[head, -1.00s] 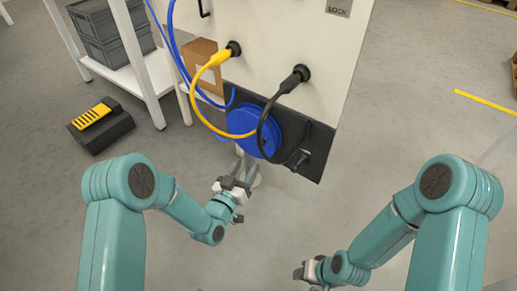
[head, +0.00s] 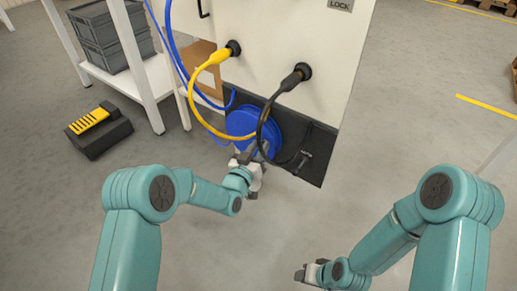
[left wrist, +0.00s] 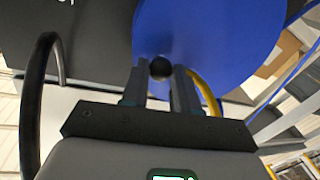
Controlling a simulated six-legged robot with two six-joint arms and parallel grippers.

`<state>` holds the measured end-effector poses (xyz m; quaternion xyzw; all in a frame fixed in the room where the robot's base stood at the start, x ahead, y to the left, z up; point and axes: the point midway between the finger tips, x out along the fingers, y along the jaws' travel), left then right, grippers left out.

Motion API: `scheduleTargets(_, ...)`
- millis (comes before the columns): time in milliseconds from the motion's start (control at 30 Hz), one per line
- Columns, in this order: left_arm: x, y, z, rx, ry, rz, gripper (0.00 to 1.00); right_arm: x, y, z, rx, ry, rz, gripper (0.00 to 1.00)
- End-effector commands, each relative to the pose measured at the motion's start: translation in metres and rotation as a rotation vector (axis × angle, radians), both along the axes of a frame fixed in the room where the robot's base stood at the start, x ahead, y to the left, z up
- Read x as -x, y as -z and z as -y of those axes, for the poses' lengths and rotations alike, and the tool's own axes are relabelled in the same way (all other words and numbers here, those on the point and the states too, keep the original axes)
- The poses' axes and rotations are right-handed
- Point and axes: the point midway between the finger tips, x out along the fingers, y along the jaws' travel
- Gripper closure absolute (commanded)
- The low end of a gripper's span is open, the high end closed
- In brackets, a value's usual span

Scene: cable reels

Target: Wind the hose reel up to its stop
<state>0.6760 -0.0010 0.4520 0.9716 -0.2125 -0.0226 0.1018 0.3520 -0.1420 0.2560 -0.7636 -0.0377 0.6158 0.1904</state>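The blue hose reel (head: 240,122) is on the dark lower panel of a white cabinet. It also fills the upper middle of the left wrist view (left wrist: 210,35). A small round black knob (left wrist: 161,67) stands in front of the reel. My left gripper (head: 240,156) is at the reel's lower edge. In the left wrist view its two fingers (left wrist: 161,80) sit close on either side of the knob, seemingly touching it. The head view hides this contact. My right gripper (head: 305,274) is low in the picture, away from the cabinet; its fingers are too small to judge.
A yellow cable (head: 193,100) and a black cable (head: 267,110) hang from cabinet sockets in front of the reel. A shelf (head: 150,80) and a black-and-yellow box (head: 98,130) stand left.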

Motion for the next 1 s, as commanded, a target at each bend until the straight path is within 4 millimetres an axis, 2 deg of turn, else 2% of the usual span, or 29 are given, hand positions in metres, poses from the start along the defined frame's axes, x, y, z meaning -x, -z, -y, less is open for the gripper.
scheduleTargets(233,0.001,0.004,0.001,-0.029,0.001,0.021,1.0,0.0,0.0,0.0,0.0,0.0,0.0,0.57)
scheduleTargets(600,0.004,0.032,0.005,-0.329,0.001,0.239,1.0,0.0,0.0,0.0,0.0,0.0,-0.001,0.57)
scheduleTargets(900,0.004,0.034,0.005,-0.346,0.001,0.25,1.0,0.0,0.0,0.0,0.0,0.0,-0.001,0.57)
scheduleTargets(933,0.004,0.034,0.005,-0.345,0.001,0.25,0.68,0.0,0.0,0.0,0.0,0.0,-0.001,0.57)
scheduleTargets(1000,0.004,0.034,0.005,-0.345,0.001,0.25,0.46,0.0,0.0,0.0,0.0,0.0,-0.001,0.57)
